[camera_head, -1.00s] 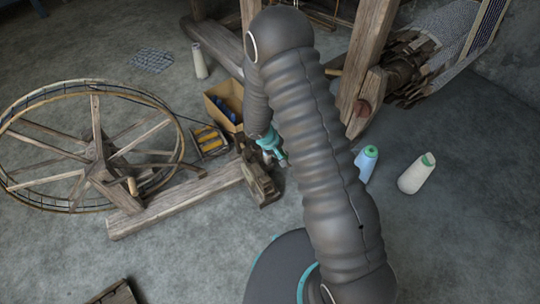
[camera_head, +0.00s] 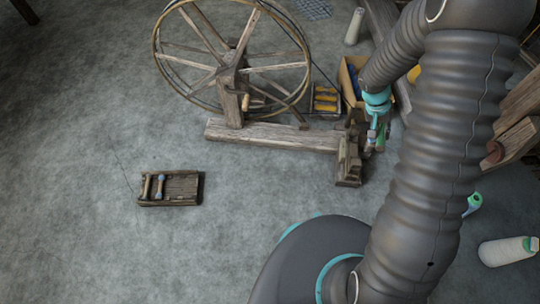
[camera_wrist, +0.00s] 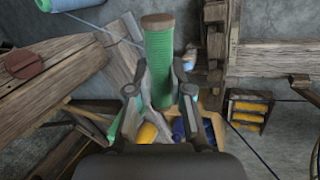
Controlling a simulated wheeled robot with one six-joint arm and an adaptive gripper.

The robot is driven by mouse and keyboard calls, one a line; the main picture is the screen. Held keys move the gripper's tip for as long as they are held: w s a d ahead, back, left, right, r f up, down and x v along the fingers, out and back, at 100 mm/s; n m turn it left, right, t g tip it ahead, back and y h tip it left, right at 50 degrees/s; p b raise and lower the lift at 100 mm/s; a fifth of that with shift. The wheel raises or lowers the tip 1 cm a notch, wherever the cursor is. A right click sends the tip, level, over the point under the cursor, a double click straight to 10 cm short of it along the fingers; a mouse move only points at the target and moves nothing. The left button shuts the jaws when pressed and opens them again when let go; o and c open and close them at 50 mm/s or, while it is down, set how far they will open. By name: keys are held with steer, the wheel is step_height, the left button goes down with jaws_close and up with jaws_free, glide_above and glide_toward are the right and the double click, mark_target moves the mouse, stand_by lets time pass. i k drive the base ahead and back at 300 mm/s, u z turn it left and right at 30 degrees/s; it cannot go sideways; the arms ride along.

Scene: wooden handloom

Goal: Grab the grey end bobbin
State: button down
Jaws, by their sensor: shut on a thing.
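My gripper (camera_wrist: 160,78) is shut on a green bobbin (camera_wrist: 160,50) with a brown end, held between the two fingers in the wrist view. In the head view my gripper (camera_head: 376,135) is small, above and beside the wheel's wooden end block, with a bit of green at its tip. A small wooden tray (camera_head: 183,187) lies on the floor at the left, away from my gripper. Two small bobbins lie in it: a pale one (camera_head: 147,187) and one with blue-grey ends (camera_head: 160,187). Which of these is the grey end bobbin is too small to tell.
A spinning wheel (camera_head: 232,85) on a long beam (camera_head: 270,136) stands behind the tray. A cardboard box (camera_head: 350,85) and a rack of yellow bobbins (camera_head: 326,100) stand near my gripper. The floor around the tray is clear.

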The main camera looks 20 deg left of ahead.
mark_target(148, 177)
steer(key=u, duration=0.45)
steer(key=k, duration=0.3)
steer(key=u, duration=1.75)
steer(key=i, duration=0.5)
steer(key=u, duration=0.6)
steer(key=k, duration=1.25)
steer(key=z, duration=0.15)
steer(key=i, duration=0.7)
steer(key=z, duration=0.75)
steer(key=i, duration=0.8)
steer(key=u, duration=0.1)
